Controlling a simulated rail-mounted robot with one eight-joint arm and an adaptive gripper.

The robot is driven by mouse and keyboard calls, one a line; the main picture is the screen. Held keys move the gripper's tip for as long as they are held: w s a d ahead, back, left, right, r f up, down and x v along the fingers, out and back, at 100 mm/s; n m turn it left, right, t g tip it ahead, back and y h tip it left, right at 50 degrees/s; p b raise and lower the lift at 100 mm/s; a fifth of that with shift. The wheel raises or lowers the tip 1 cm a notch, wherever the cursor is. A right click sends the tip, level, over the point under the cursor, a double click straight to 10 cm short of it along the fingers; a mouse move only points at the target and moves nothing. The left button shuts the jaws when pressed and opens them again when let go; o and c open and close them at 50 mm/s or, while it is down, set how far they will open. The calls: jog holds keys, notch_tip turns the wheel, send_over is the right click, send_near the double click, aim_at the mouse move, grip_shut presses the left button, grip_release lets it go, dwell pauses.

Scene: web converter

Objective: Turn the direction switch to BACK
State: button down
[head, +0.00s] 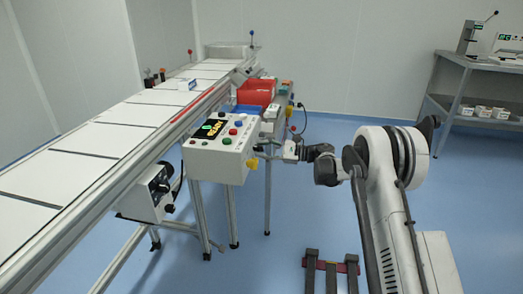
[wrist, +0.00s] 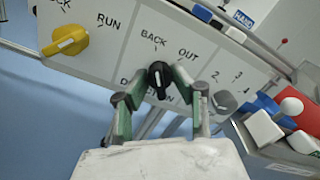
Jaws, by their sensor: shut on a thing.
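The direction switch is a black knob (wrist: 158,79) with a pale mark, on the white panel face between the words BACK, OUT and DIRECTION. Its mark runs nearly upright in the wrist view, roughly towards the BACK side; I cannot tell its exact setting. My gripper (wrist: 157,86) has its two green-padded fingers on either side of the knob, shut on it. In the head view my gripper (head: 262,152) reaches the right side of the white control box (head: 205,164); the knob is hidden there.
A yellow knob (wrist: 70,40) by RUN and a grey knob (wrist: 223,102) by numbers flank the switch. In the head view the conveyor (head: 85,150) runs behind the box; blue floor (head: 300,210) is open to the right.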

dwell(0.4)
jog(key=c, duration=1.5)
grip_release()
jog(key=shift+o, duration=0.2)
jog(key=s+d, duration=0.1)
jog(key=d, duration=1.1)
jog(key=shift+s, duration=0.4)
